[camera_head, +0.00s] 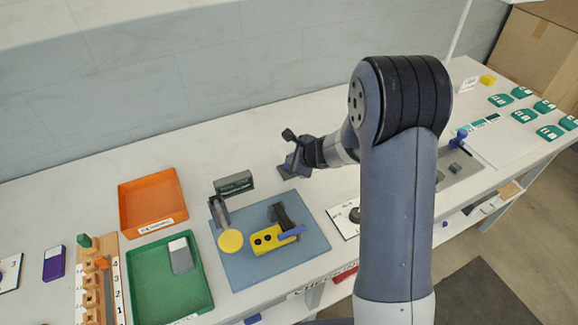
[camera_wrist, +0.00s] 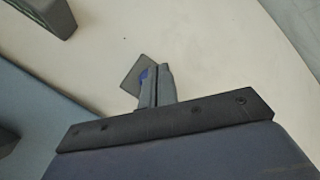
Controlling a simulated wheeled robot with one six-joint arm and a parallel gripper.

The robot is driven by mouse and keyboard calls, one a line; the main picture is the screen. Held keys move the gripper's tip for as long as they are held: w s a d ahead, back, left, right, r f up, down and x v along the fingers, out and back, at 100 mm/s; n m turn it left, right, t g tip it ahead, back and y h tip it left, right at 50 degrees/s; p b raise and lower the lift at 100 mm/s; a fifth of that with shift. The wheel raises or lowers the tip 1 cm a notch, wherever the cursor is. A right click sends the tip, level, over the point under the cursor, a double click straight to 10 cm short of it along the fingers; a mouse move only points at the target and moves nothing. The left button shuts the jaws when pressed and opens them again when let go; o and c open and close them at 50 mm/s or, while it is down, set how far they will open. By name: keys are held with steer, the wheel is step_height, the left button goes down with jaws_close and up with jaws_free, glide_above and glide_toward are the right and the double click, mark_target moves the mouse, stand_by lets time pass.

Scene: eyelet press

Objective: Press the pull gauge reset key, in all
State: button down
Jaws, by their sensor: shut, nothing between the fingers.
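My gripper (camera_head: 293,163) is low over the bench, left of my forearm, with its fingers together and nothing held. In the wrist view its fingertips (camera_wrist: 155,72) lie over a small grey plate (camera_wrist: 132,73). The grey plate (camera_head: 284,170) also shows under the gripper in the head view.
An orange tray (camera_head: 133,206) and a green tray (camera_head: 150,295) stand left. My arm hides some bench.

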steer(key=shift+f, duration=0.2)
steer(key=shift+f+b, duration=0.3)
steer(key=shift+b, duration=0.3)
